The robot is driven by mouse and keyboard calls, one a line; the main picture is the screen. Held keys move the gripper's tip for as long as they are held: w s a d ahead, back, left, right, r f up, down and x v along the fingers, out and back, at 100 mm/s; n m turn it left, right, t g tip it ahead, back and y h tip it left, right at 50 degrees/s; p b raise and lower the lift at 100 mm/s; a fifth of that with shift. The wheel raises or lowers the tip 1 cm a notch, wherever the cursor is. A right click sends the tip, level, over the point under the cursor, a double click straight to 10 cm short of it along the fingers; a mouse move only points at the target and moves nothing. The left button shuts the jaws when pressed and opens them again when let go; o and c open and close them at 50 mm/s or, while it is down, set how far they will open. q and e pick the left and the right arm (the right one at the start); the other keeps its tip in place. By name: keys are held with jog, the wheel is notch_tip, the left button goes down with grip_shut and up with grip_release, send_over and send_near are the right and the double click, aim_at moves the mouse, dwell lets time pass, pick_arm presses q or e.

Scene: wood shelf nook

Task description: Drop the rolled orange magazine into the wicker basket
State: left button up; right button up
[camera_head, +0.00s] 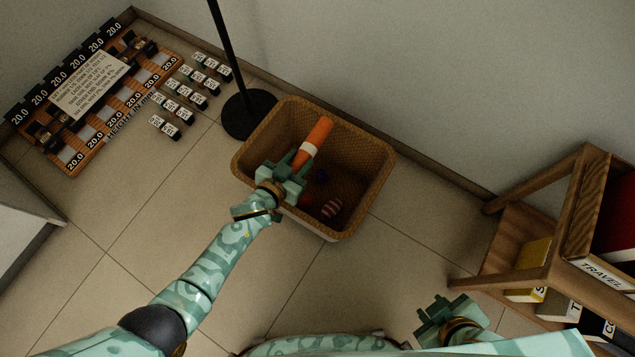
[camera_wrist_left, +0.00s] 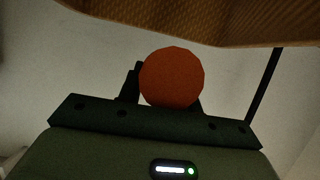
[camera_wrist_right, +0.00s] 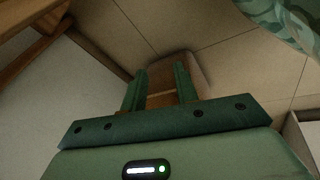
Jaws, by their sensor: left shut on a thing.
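The rolled orange magazine (camera_head: 319,131) with a white band is held tilted over the wicker basket (camera_head: 372,165). My left gripper (camera_head: 290,166) is shut on it near its lower end, over the basket's left side. In the left wrist view the roll's round end (camera_wrist_left: 172,78) shows between the fingers, and the basket's woven wall (camera_wrist_left: 200,20) shows at the top. My right gripper (camera_head: 437,318) is open and empty at the lower right, away from the basket. The right wrist view shows its fingers apart (camera_wrist_right: 160,88).
Inside the basket lie a dark blue item (camera_head: 321,175) and a reddish striped item (camera_head: 332,208). A black stand base (camera_head: 248,118) is close behind the basket. A wooden shelf (camera_head: 520,240) with books stands right. A rack with labelled pieces (camera_head: 95,85) is at upper left.

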pick_arm(q)
jog(key=shift+f+b, duration=0.35)
jog(key=shift+f, duration=0.35)
pick_arm(e)
jog(key=shift+w+a+r+m+t+y, duration=0.15)
jog(key=shift+w+a+r+t, duration=0.15)
jog(key=shift+w+a, duration=0.2)
jog(key=shift+w+a+r+m+t+y, duration=0.15)
jog(key=shift+w+a+r+t, duration=0.15)
jog(key=shift+w, duration=0.2)
pick_arm(q)
jog(key=o, duration=1.1)
jog(key=shift+s+a, duration=0.1)
